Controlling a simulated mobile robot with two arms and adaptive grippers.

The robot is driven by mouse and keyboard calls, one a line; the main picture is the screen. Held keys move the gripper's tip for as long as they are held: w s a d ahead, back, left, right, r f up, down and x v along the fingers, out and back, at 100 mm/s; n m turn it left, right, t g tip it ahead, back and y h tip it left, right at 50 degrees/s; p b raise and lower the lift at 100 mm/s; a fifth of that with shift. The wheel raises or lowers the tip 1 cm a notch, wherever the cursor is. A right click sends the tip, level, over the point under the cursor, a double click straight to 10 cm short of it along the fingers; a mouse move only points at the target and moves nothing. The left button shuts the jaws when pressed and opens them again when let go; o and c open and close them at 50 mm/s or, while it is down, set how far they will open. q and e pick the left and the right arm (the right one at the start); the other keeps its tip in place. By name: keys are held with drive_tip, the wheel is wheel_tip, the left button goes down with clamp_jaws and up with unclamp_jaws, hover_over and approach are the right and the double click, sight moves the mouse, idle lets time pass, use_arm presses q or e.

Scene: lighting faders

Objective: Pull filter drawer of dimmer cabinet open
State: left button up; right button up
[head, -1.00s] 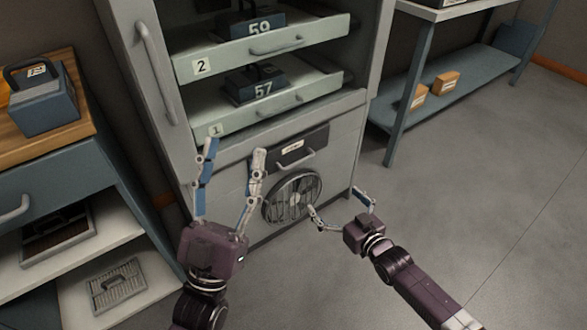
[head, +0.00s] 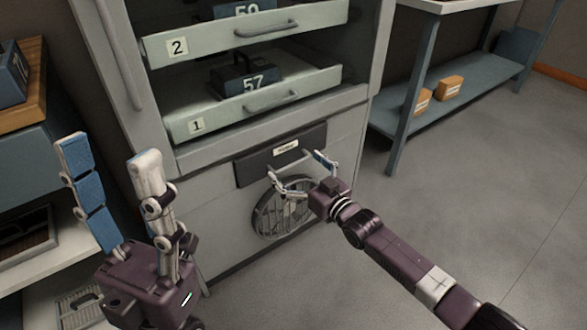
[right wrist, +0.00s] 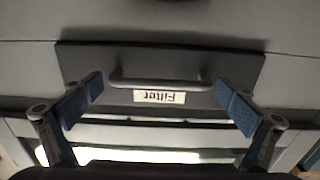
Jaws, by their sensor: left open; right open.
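The filter drawer (head: 253,162) is a dark panel with a white label, low on the grey dimmer cabinet (head: 196,187), above a round fan grille. It looks shut. In the right wrist view the drawer (right wrist: 200,65) shows its label upside down and a grey bar handle (right wrist: 160,80). My right gripper (head: 298,172) is open in front of the drawer. Its fingers (right wrist: 160,105) stand either side of the handle with nothing between them, and I cannot tell whether they touch it. My left gripper (head: 108,155) is open and empty, left of the drawer and nearer the camera.
Above the drawer, two pulled-out trays marked 1 (head: 240,113) and 2 (head: 225,42) hold numbered blocks. The round fan grille (head: 262,215) sits below the drawer. A shelf unit with orange boxes (head: 450,87) stands at the right. The floor (head: 480,190) in front is clear.

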drive_tip(key=shift+w+a, duration=0.15)
drive_tip(key=shift+w, duration=0.05)
drive_tip(key=c, duration=1.4)
drive_tip(key=shift+o, duration=0.2)
drive_tip(key=shift+s, duration=0.1)
